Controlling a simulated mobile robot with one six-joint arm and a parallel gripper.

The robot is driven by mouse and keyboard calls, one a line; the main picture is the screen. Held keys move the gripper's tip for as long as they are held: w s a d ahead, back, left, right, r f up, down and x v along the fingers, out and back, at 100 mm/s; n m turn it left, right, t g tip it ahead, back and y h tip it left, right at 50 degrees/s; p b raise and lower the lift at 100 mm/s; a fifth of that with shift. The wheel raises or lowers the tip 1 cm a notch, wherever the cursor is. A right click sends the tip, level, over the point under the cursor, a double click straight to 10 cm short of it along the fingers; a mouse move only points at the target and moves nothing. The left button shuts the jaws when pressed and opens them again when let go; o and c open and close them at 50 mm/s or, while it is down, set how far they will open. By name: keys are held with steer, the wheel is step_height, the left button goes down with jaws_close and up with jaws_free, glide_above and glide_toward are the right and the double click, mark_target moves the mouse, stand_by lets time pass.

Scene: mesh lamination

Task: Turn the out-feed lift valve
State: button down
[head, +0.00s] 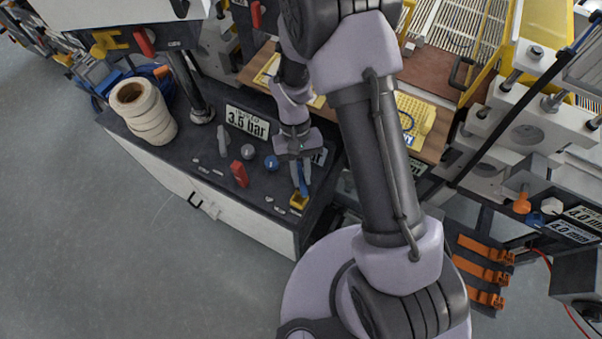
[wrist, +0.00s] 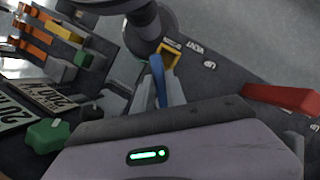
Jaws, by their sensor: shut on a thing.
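My gripper (head: 302,184) reaches down to the front right corner of the dark console. It is shut on a narrow blue lever (wrist: 157,78), which shows between the grey fingers in the wrist view. A yellow part (wrist: 170,57) lies just beyond the fingertips; it also shows in the head view (head: 299,201). No label naming the out-feed lift valve is readable, and the fingers hide part of the blue lever. A red lever (head: 239,174) stands to the left of my gripper; it also shows at the right of the wrist view (wrist: 284,97).
The console top (head: 206,162) also carries a grey lever (head: 223,142), a grey ball knob (head: 249,152) and a blue ball knob (head: 271,162) close to my gripper. A white roll stack (head: 145,110) stands at its left end. Open floor lies in front.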

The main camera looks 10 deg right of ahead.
steer(key=c, duration=1.4)
jaws_free()
steer(key=shift+o, duration=0.2)
steer(key=p+v, duration=0.4)
steer(key=v, duration=1.3)
steer(key=shift+r, duration=0.25)
